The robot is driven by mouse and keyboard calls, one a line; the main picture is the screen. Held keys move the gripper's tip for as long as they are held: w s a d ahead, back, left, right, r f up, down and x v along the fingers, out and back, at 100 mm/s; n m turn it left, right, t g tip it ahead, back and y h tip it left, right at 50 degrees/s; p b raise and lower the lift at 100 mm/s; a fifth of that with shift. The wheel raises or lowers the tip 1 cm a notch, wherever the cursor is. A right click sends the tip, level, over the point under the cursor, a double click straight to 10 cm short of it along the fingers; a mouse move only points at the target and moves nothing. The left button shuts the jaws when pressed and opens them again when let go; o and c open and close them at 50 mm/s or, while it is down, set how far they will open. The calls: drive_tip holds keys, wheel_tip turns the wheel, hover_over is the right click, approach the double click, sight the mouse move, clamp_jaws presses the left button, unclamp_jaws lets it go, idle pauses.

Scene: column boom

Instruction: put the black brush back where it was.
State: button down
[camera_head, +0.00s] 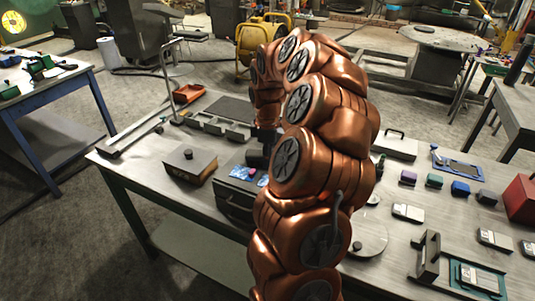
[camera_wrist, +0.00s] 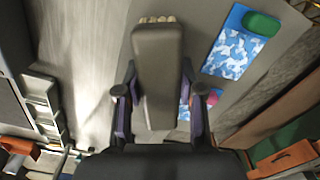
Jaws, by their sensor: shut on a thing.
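In the wrist view, my gripper (camera_wrist: 161,98) is shut on the black brush (camera_wrist: 158,62), a long dark block held between the two fingers. Pale bristles show at its far end. The brush points away from the gripper, above a grey surface. In the head view, dark parts of my gripper (camera_head: 258,155) show just left of my copper arm, over the dark case (camera_head: 233,203); the brush itself cannot be made out there. Blue camouflage-patterned pieces (camera_wrist: 232,52) lie on the grey surface right of the brush. A green object (camera_wrist: 261,24) lies on one.
On the bench, a lidded box with a knob (camera_head: 190,167) stands left of the case. A grey divided tray (camera_head: 222,127) and an orange tray (camera_head: 188,93) are behind. Small coloured blocks (camera_head: 434,181) and a red box (camera_head: 520,199) stand right. My arm hides the middle.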

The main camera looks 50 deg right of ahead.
drive_tip(key=shift+f, duration=0.25)
drive_tip(key=c, duration=0.7)
unclamp_jaws()
drive_tip(key=shift+r, duration=0.1)
drive_tip(key=shift+r, duration=0.1)
wheel_tip(320, 180, up, 11)
drive_tip(key=b, duration=0.2)
drive_tip(key=shift+w+d+b, duration=0.1)
drive_tip(key=shift+b, duration=0.3)
drive_tip(key=shift+r, duration=0.55)
